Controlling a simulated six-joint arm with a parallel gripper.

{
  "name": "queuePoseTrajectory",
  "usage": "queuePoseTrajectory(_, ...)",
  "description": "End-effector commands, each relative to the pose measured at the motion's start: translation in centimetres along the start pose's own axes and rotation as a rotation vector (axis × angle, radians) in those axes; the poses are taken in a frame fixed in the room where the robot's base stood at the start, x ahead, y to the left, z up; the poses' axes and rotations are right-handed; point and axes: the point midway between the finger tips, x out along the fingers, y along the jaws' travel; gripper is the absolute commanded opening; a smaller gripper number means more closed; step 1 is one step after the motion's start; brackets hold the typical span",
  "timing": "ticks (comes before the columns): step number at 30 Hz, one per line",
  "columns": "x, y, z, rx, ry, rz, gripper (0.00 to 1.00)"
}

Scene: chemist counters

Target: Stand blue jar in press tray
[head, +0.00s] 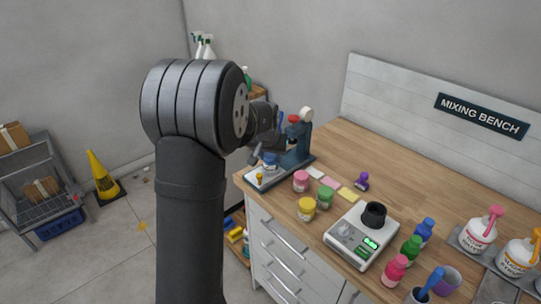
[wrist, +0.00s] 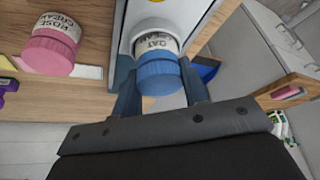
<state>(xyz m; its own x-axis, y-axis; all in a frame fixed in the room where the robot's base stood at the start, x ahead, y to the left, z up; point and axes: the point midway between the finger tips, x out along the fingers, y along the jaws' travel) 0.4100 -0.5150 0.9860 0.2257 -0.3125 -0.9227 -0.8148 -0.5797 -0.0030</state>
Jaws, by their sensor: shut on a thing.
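The blue jar, with a blue lid and a label reading "OAT CREAM", is between the two fingers of my gripper in the wrist view (wrist: 158,72). In the head view the blue jar (head: 270,158) shows partly, below my gripper (head: 263,152). My gripper (wrist: 160,90) is shut on it. The press tray (head: 251,180) is the pale base of the dark press (head: 298,140) at the bench's left end. Its pale surface (wrist: 124,42) lies behind the jar in the wrist view. The jar is at the tray; I cannot tell whether its base touches it.
A pink jar (head: 300,181), labelled "ROSE CREAM" (wrist: 50,50), a green jar (head: 325,197) and a yellow jar (head: 306,208) stand right of the press. A scale (head: 352,240) with a black cup and several bottles are farther right. The bench's front edge is close to the tray.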

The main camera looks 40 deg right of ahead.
Motion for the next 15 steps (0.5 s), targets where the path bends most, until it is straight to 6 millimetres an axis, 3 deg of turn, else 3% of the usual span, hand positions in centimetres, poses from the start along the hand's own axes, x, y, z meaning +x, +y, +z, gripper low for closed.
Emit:
queuePoseTrajectory(4, 0.45, 0.01, 0.21, 0.000, -0.001, 0.000, 0.14)
queuePoseTrajectory(5, 0.40, 0.01, 0.18, 0.000, -0.001, 0.000, 0.46)
queuePoseTrajectory(7, 0.39, 0.01, 0.17, 0.000, -0.001, 0.000, 0.60)
queuePoseTrajectory(15, 0.35, 0.01, 0.15, 0.000, 0.000, 0.000, 0.62)
